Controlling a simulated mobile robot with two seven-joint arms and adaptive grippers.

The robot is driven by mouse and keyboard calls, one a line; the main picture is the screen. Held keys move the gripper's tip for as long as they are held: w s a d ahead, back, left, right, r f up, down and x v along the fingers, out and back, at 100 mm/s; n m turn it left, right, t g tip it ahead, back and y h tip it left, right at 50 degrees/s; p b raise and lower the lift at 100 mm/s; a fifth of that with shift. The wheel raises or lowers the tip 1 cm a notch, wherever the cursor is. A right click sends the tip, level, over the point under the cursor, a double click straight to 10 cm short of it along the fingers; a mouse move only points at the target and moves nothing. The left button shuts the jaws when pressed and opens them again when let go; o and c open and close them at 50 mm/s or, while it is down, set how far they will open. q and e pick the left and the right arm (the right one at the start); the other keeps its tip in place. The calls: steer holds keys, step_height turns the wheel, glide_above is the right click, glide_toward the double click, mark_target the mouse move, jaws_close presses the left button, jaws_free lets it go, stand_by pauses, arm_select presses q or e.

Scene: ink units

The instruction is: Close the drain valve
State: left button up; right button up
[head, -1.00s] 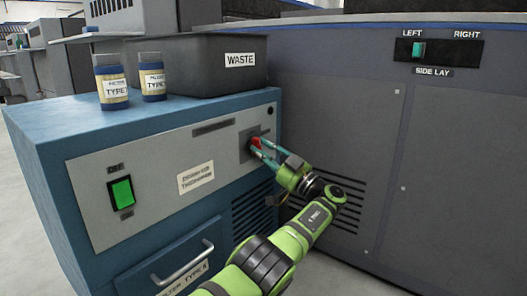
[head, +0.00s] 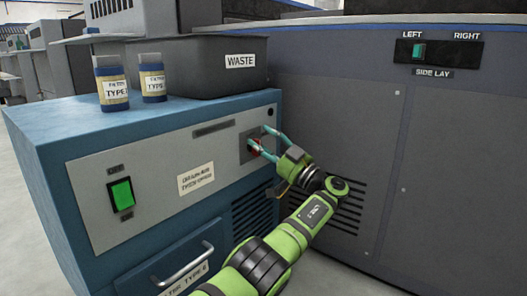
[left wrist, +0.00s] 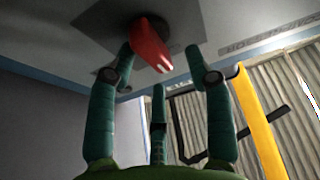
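The drain valve has a red handle (head: 257,149) on a dark square plate (head: 248,157) at the right end of the blue unit's front panel. My left gripper (head: 260,137) is at the handle with its teal fingers spread. In the left wrist view the red handle (left wrist: 150,46) hangs tilted from its round dark base, between the spread fingers of the left gripper (left wrist: 160,62). The left finger is close against the handle; I cannot tell whether it touches. The right finger stands clear of it. My right gripper is not in view.
The blue unit (head: 62,150) carries a green switch (head: 121,194) and a drawer handle (head: 183,265). Two filter bottles (head: 111,85) and a dark waste bin (head: 205,75) stand on top. A large grey machine (head: 380,130) closes off the right side.

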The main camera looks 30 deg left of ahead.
arm_select(q)
step_height(320, 180, up, 8)
steer(key=shift+a+f, duration=0.1)
steer(key=shift+f, duration=0.15)
stand_by(0.4)
